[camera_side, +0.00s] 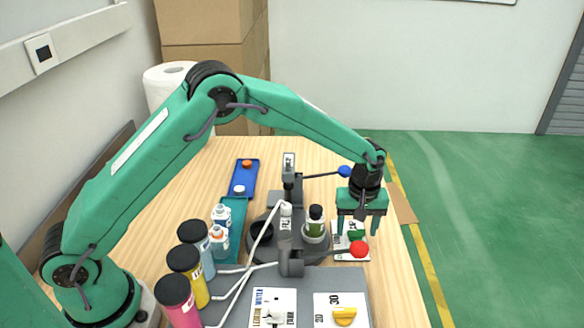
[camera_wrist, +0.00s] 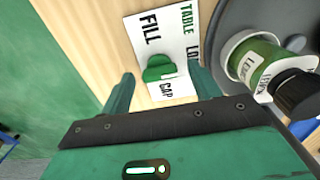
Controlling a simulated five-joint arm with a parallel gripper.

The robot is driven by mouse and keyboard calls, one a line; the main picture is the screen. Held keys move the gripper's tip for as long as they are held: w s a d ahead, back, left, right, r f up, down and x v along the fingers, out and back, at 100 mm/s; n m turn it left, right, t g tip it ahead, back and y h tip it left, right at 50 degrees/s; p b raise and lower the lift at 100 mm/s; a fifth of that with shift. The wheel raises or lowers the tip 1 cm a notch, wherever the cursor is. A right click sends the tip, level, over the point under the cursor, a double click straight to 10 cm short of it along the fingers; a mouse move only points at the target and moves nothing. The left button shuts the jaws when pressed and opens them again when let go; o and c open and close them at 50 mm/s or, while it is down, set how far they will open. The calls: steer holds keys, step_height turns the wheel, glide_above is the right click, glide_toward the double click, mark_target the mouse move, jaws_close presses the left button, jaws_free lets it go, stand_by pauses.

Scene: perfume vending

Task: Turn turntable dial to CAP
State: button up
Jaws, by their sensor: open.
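The turntable dial is a green knob (camera_wrist: 158,68) on a white card (camera_wrist: 176,28). The card reads FILL, TABLE, CAP and a partly hidden word starting with LO. In the side view the card (camera_side: 342,243) lies at the table's right, beside the dark turntable (camera_side: 260,247). My gripper (camera_side: 357,229) points down above the dial, its fingers apart. In the wrist view my open gripper (camera_wrist: 160,77) has one finger on each side of the knob, with no clear contact. I cannot tell which word the knob points to.
A green-labelled bottle (camera_wrist: 255,62) stands on the turntable close to the right finger. A red ball-ended lever (camera_side: 359,249) is just in front of the dial, and a blue-ended one (camera_side: 345,171) is behind. A grey panel (camera_side: 357,285) with a yellow knob (camera_side: 344,316) is nearer the camera.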

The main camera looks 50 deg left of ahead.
steer(key=c, duration=1)
steer(key=shift+m, duration=0.4)
steer(key=m, duration=0.8)
steer(key=shift+m, duration=0.3)
steer(key=m, duration=0.4)
steer(key=shift+m, duration=2.3)
